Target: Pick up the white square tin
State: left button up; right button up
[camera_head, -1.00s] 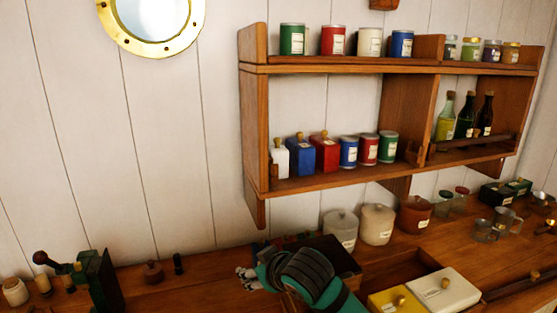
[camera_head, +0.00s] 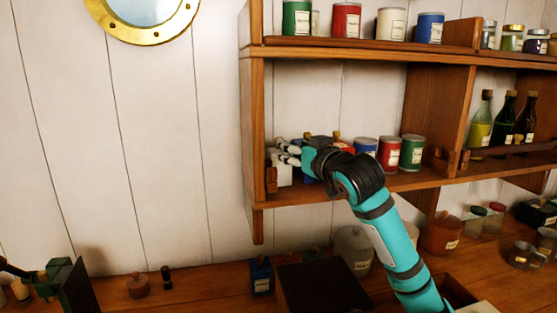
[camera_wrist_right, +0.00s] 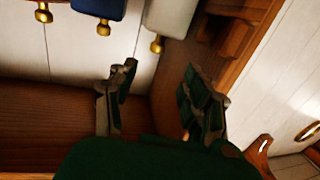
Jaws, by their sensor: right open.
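The white square tin (camera_head: 281,174) stands on the lower shelf of the wooden wall rack, at its left end. My right gripper (camera_head: 279,152) overlaps the tin's upper part in the head view and partly hides it. In the right wrist view, which looks upside down, the white tin (camera_wrist_right: 171,14) with its brass knob is at the top, cut by the frame edge. My right gripper (camera_wrist_right: 160,92) is open there, with nothing between its fingers. The tin appears beyond the fingertips, apart from them.
A blue tin (camera_wrist_right: 98,8) stands beside the white one. Red and green round cans (camera_head: 411,152) stand farther right. The shelf's left side board (camera_head: 252,130) is close to the tin. The counter below holds a dark box (camera_head: 320,285), canisters and a small blue tin (camera_head: 260,275).

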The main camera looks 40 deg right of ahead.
jog(key=d+p+x, duration=0.1)
jog(key=x, duration=0.3)
jog(key=p, duration=0.5)
send_over(279, 161)
jog(key=w+d, duration=0.2)
jog(key=shift+s, duration=0.15)
jog(key=shift+w+d+f, duration=0.1)
jog(key=shift+w+f, duration=0.2)
jog(key=shift+w, duration=0.05)
jog(key=shift+s, duration=0.1)
jog(key=shift+c, duration=1.1)
pick_arm(q)
notch_tip(279, 161, up, 6)
jog(key=d, duration=0.1)
jog(key=shift+w+d+r, duration=0.2)
jog(key=shift+d, duration=0.1)
pick_arm(e)
grip_shut()
